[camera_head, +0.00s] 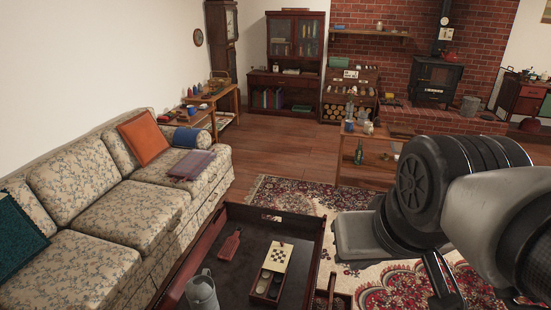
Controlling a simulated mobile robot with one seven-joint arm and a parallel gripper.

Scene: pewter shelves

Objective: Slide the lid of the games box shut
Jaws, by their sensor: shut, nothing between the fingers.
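The games box (265,289) lies on the dark tray-topped table at the bottom middle. Its checkered lid (276,257) is slid toward the far end, so the near part is open. Dark and pale round pieces show in the open compartments. My gripper (441,284) is at the lower right, apart from the box and to its right. It is shut and empty; its fingers are small and dark in this view.
The dark table (312,238) has raised rims. A red paddle-shaped board (230,246) lies left of the box, and a grey jug (202,291) stands at the near left. A floral sofa (130,215) borders the table's left. A wooden-handled item (331,288) is close on the right.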

